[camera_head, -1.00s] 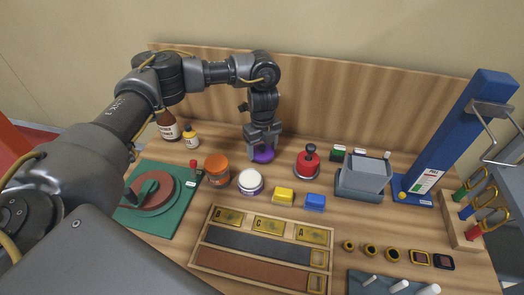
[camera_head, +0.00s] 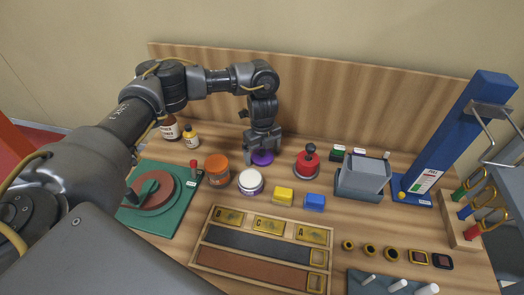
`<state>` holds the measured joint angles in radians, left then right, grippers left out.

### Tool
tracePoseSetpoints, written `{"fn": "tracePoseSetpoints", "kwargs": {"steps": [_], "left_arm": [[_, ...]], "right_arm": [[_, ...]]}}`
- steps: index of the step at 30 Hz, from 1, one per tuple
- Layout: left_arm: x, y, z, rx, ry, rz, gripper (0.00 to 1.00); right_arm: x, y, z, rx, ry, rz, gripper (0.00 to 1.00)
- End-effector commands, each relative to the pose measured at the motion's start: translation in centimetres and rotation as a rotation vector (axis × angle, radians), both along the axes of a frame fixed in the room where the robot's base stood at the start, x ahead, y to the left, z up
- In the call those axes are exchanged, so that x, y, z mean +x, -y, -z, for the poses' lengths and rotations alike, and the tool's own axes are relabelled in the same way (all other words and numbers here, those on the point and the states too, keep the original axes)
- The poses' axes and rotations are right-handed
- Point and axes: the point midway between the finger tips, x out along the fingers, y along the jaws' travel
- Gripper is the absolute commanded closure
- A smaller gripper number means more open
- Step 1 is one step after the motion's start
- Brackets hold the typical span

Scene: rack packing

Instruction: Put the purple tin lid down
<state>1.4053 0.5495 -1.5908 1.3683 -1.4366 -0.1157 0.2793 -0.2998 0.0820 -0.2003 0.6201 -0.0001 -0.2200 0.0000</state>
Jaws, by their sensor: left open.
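The purple tin lid (camera_head: 262,158) lies on the wooden table toward the back, right under my left gripper (camera_head: 262,150). My left gripper points down and is open, with its fingertips close around or just above the lid. The fingers hide part of the lid. A white-topped jar with a purple body (camera_head: 250,181) stands in front of it. My right gripper is not in view.
An orange-lidded jar (camera_head: 217,168) stands to the left and a red-knobbed stamp (camera_head: 307,161) to the right. Yellow (camera_head: 283,196) and blue (camera_head: 315,202) blocks sit in front. A wooden backboard (camera_head: 330,105) rises behind.

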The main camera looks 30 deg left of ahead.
Motion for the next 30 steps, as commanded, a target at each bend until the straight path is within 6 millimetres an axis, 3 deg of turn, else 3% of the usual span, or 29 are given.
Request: {"fn": "tracePoseSetpoints", "kwargs": {"steps": [5,19,24,30], "left_arm": [[0.1,0.0,-1.2,0.0,0.004,0.001,0.09],[0.1,0.0,-10.3,0.001,0.005,0.001,0.09],[0.0,0.0,-12.0,0.0,0.002,0.0,0.09],[0.0,0.0,-12.4,0.0,0.0,0.0,0.09]], "right_arm": [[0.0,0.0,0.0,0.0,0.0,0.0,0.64],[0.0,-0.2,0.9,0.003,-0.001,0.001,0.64],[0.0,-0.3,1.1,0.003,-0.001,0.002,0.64],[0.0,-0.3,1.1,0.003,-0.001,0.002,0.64]]}}
